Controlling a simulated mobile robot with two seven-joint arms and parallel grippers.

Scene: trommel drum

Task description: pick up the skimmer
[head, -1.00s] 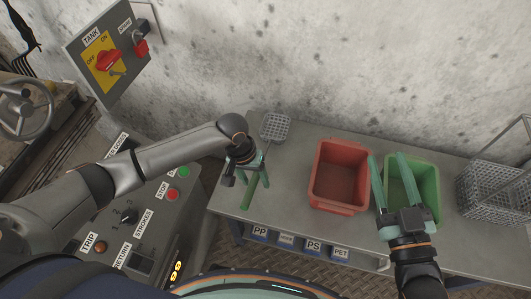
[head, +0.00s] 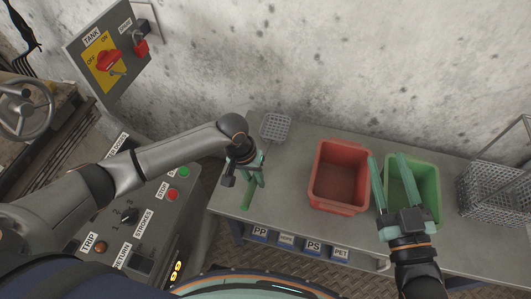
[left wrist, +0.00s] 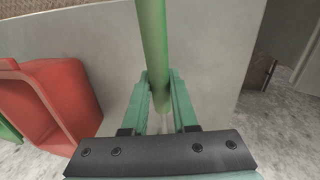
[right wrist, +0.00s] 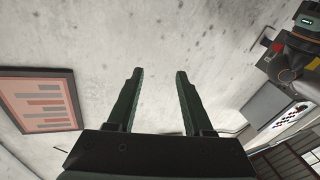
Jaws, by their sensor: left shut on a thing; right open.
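The skimmer has a grey mesh head (head: 275,127) at the back left of the bench and a green handle (head: 247,197) towards the front. My left gripper (head: 254,177) is over the handle. In the left wrist view the green handle (left wrist: 153,50) runs between the two fingers of my left gripper (left wrist: 161,85), which is shut on it. The middle of the skimmer is hidden behind the gripper in the head view. My right gripper (head: 388,178) is open and empty, above the red and green bins; its spread fingers also show in the right wrist view (right wrist: 156,85).
A red bin (head: 317,190) and a green bin (head: 428,165) stand on the grey bench (head: 290,190). A wire basket (head: 490,195) is at the right. The wall (head: 330,70) rises behind the bench. A control panel (head: 145,225) stands to the left.

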